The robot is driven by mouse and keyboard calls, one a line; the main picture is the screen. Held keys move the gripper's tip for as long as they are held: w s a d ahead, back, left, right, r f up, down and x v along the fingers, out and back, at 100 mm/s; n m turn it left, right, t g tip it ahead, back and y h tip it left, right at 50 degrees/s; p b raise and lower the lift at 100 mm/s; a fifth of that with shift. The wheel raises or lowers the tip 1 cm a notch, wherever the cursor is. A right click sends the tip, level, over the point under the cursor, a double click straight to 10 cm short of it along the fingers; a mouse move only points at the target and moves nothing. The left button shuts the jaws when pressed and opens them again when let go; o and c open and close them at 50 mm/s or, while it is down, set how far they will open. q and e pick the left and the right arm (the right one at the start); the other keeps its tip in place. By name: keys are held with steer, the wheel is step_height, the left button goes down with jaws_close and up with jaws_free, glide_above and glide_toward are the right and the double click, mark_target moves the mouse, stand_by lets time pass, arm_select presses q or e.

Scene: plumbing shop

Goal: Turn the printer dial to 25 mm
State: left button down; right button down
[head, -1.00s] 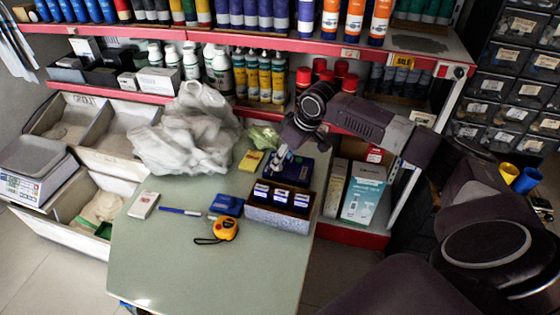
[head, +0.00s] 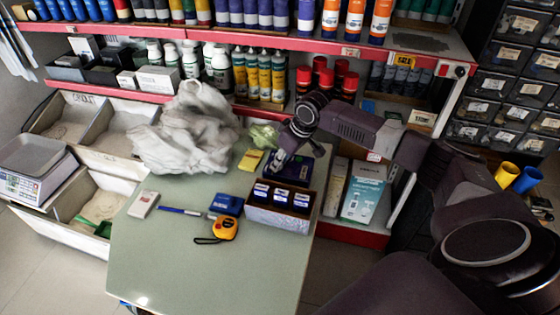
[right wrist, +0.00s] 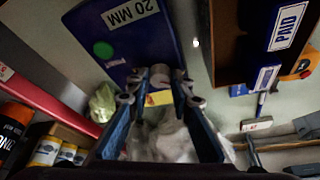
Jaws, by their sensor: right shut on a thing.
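The printer is a dark blue box (head: 298,171) on the table behind the stamp box. In the right wrist view the blue printer (right wrist: 135,38) shows a white label reading 20 MM and a green dot. A small grey knob, which looks like the dial (right wrist: 160,74), sits at its edge between my fingertips. My right gripper (head: 274,167) is at the printer's left side; in the right wrist view the gripper (right wrist: 158,88) has its fingertips closed around the dial. The dial is hidden in the head view. My left gripper is out of view.
A stamp box (head: 278,217) with several blue-and-white stamps stands just in front of the printer. A blue stamp pad (head: 227,205), yellow tape measure (head: 225,228), pen (head: 181,211) and plastic bag (head: 187,135) are to the left. The table's front (head: 200,275) is clear.

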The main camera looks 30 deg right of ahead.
steer(key=shift+r+p, duration=0.15)
steer(key=shift+p, duration=0.2)
steer(key=m+h+p, duration=0.1)
steer(key=m+p, duration=0.1)
steer(key=p, duration=0.2)
steer(key=m+h+p, duration=0.1)
steer(key=m+p, duration=0.2)
steer(key=p, duration=0.1)
steer(key=m+h+p, duration=0.1)
steer(key=m+p, duration=0.1)
steer(key=p, duration=0.1)
steer(key=shift+a+r+m+p, duration=0.15)
steer(key=shift+a+m+p, duration=0.25)
steer(key=shift+w+m+h+p, duration=0.1)
steer(key=shift+m+h+p, duration=0.3)
steer(key=shift+m+p, duration=0.6)
steer(key=shift+f+m+g+h, duration=0.2)
steer(key=shift+m+g+h, duration=0.1)
steer(key=shift+m, duration=0.6)
steer(key=shift+p, duration=0.3)
steer(key=c, duration=1.7)
jaws_free()
steer(key=shift+c, duration=0.2)
